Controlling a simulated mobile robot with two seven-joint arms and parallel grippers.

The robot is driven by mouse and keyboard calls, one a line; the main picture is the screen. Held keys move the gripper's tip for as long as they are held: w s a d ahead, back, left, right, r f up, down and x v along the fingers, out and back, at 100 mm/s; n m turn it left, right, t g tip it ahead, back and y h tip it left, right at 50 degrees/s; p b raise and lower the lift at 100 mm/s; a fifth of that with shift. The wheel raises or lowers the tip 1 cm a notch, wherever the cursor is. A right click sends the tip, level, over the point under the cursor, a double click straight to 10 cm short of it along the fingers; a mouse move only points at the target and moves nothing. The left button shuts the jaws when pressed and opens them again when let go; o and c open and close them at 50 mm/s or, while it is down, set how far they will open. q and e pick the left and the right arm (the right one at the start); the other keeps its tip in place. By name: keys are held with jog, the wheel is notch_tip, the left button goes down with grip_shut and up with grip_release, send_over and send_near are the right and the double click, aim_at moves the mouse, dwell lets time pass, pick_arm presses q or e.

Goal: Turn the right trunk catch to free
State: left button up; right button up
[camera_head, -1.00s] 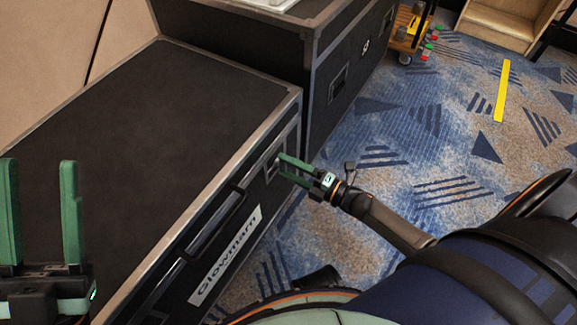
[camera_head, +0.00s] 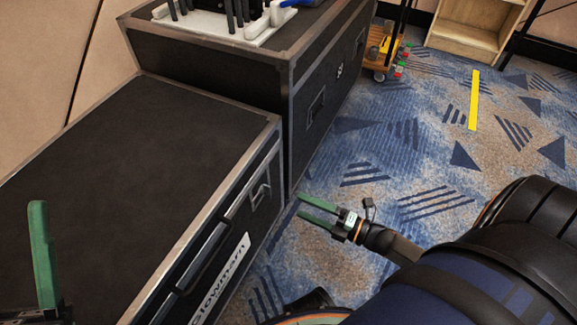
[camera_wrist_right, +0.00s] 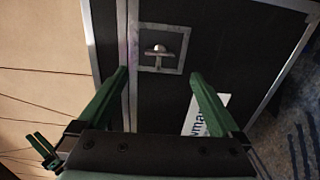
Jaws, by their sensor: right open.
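The black trunk (camera_head: 150,140) with metal edging stands at the left. Its right catch (camera_head: 262,190) sits in a metal recess on the front face, near the right end. In the right wrist view the catch (camera_wrist_right: 158,52) is a small T-shaped handle in a square plate, its crossbar level in the picture. My right gripper (camera_head: 300,205) is open and empty, in front of the catch and apart from it. One finger of my left gripper (camera_head: 42,255) shows at the lower left of the head view; both fingers, apart, appear in the wrist view (camera_wrist_right: 35,138).
A taller black case (camera_head: 325,95) stands behind the trunk's right end, with a white tray (camera_head: 215,28) on top. A white name label (camera_head: 222,275) and a bar handle are on the trunk's front. Patterned carpet (camera_head: 400,165) to the right is clear, with a yellow strip (camera_head: 474,100).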

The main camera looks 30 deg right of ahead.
jog(key=v, duration=0.2)
jog(key=shift+s+d, duration=0.15)
jog(key=shift+s, duration=0.1)
dwell(0.4)
